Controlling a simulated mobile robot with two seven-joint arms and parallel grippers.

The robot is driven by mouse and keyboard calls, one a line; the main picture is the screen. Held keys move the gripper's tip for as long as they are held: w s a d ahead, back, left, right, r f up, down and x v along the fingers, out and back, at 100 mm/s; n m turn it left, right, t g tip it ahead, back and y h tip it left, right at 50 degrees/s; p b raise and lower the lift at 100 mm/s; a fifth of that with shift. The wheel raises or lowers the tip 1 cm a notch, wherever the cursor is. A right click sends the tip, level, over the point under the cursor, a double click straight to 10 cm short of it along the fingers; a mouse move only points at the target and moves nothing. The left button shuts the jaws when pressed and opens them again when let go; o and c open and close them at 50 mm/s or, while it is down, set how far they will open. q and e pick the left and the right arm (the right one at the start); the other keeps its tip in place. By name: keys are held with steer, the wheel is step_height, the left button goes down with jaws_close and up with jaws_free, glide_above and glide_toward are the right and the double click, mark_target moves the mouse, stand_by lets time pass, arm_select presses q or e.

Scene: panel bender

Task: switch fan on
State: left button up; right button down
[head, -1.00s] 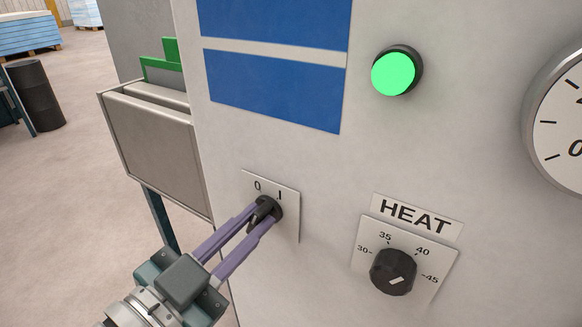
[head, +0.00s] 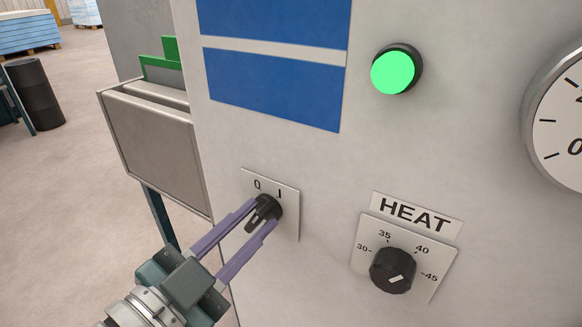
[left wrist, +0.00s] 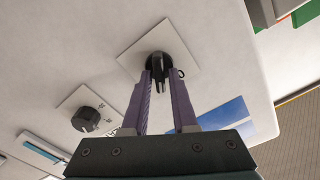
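A black rotary switch (head: 266,207) sits on a small pale plate (head: 289,212) marked 0 and 1 on the light grey panel. No fan label shows on it. Its grip runs from upper right, near the 1, to lower left. Which mark it points at is hard to tell. My left gripper (head: 263,215) has its two purple fingers on either side of the switch, with small gaps showing. In the left wrist view, the switch (left wrist: 160,62) stands between the spread fingertips. My right gripper is not in view.
A black HEAT knob (head: 392,271) is to the right of the switch. A lit green button (head: 393,73) and a dial gauge (head: 562,120) are higher up. A grey box (head: 155,150) juts out at the panel's left. A dark drum (head: 35,94) stands on the floor behind.

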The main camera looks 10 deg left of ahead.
arm_select(q)
steer(key=shift+o, duration=1.2)
steer(key=shift+s, duration=0.1)
steer(key=shift+s+a, duration=0.2)
steer(key=shift+s, duration=0.15)
steer(key=p+v, duration=0.1)
steer(key=v, duration=0.8)
steer(key=shift+p, duration=0.35)
